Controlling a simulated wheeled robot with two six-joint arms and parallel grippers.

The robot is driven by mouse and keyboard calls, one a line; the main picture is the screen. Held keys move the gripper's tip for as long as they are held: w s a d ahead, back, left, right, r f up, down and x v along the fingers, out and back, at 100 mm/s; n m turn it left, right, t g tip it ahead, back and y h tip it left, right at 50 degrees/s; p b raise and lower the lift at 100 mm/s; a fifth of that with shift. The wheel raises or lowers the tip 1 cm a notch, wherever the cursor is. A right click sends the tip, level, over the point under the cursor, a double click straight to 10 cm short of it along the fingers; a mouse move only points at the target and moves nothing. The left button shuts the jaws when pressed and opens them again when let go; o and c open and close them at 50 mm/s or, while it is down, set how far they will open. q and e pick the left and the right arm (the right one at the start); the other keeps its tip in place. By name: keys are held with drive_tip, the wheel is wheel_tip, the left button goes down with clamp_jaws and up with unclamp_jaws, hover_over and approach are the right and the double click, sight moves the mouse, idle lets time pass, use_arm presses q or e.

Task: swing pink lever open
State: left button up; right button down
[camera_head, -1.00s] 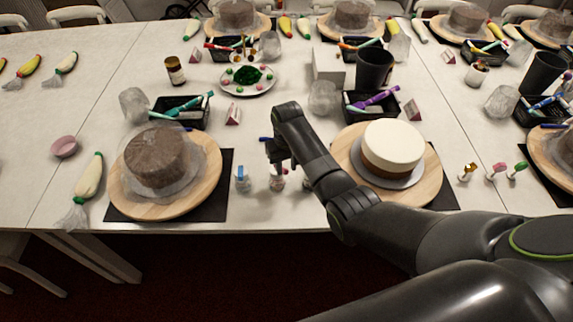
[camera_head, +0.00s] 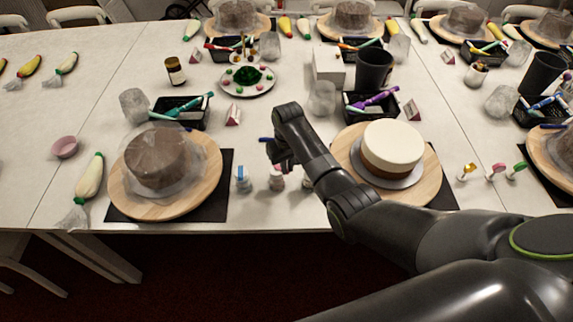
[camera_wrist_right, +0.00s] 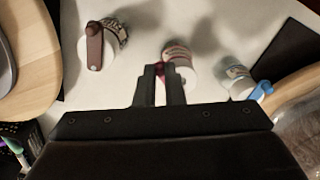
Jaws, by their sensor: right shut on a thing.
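How far the lever has swung is mostly hidden by the fingers. My left gripper is out of view.
A bottle with a blue lever (camera_wrist_right: 263,91) stands on one side and one with a brown lever (camera_wrist_right: 94,46) on the other. A wrapped brown cake (camera_head: 156,158) on a wooden turntable is at left. A cream-topped cake (camera_head: 393,145) stands near my forearm.

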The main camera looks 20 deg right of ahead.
drive_tip(key=n, duration=0.2)
drive_tip(key=w+d+n+p, duration=0.1)
drive_tip(key=n, duration=0.1)
drive_tip(key=w+n, duration=0.1)
drive_tip(key=n, duration=0.1)
drive_tip(key=shift+d, duration=0.3)
idle(1.0)
drive_tip(key=c, duration=1.5)
unclamp_jaws()
drive_tip(key=shift+r+p, duration=0.1)
drive_tip(key=shift+p, duration=0.2)
